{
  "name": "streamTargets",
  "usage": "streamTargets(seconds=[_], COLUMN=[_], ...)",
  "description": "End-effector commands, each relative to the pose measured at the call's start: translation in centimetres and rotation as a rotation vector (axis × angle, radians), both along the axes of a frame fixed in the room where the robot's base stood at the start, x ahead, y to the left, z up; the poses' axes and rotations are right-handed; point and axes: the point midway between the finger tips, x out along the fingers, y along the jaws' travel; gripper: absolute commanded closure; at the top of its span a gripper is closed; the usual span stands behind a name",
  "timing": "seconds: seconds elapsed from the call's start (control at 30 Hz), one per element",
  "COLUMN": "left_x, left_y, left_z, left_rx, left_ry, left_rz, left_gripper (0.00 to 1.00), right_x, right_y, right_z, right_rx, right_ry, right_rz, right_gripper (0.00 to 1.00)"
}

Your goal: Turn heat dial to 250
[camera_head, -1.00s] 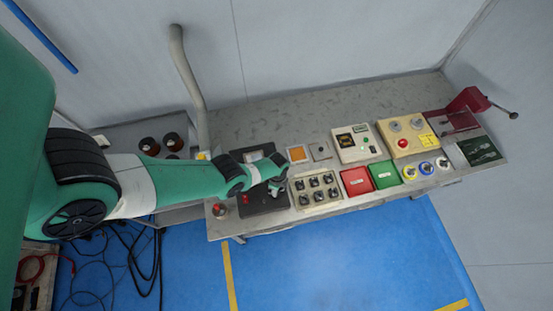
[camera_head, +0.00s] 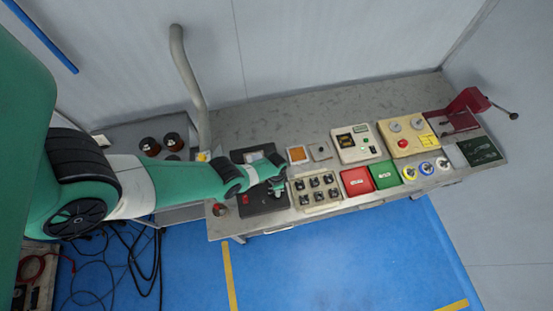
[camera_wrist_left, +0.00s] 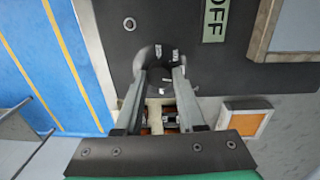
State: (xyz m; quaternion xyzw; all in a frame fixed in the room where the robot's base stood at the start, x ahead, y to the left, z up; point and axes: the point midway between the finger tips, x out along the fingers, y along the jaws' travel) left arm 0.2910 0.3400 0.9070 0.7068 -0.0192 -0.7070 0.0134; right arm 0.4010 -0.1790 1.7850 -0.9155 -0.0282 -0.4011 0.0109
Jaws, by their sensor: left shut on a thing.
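The dark heat dial (camera_wrist_left: 158,66) shows in the left wrist view, on a black panel (camera_wrist_left: 112,48) with small white markings around it. A pale "OFF" label (camera_wrist_left: 215,18) is on the panel too. My left gripper (camera_wrist_left: 160,76) has one finger on each side of the dial and is shut on it. The dial's reading is too small to make out. In the head view, the same black panel (camera_head: 262,206) is partly hidden by my left arm, with my left gripper (camera_head: 280,189) at its right side. My right gripper is not in view.
On the workbench (camera_head: 270,120), a beige switch box (camera_head: 316,191) with several black knobs stands close to the right of my left gripper. Red (camera_head: 355,181) and green (camera_head: 385,175) boxes stand further right. A red button (camera_head: 220,209) is at the bench's left front.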

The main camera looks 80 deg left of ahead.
Motion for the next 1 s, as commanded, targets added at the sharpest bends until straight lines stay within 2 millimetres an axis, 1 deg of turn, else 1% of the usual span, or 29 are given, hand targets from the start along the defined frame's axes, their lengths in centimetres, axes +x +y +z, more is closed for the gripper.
streamTargets(seconds=[1.0], left_x=[-0.18], left_y=[0.02], left_z=[-0.03], left_rx=[0.000], left_ry=[-0.001], left_rz=[0.963], left_gripper=[1.00], right_x=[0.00], right_y=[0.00], right_z=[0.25], right_rx=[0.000], right_ry=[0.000], right_rz=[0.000], right_gripper=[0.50])
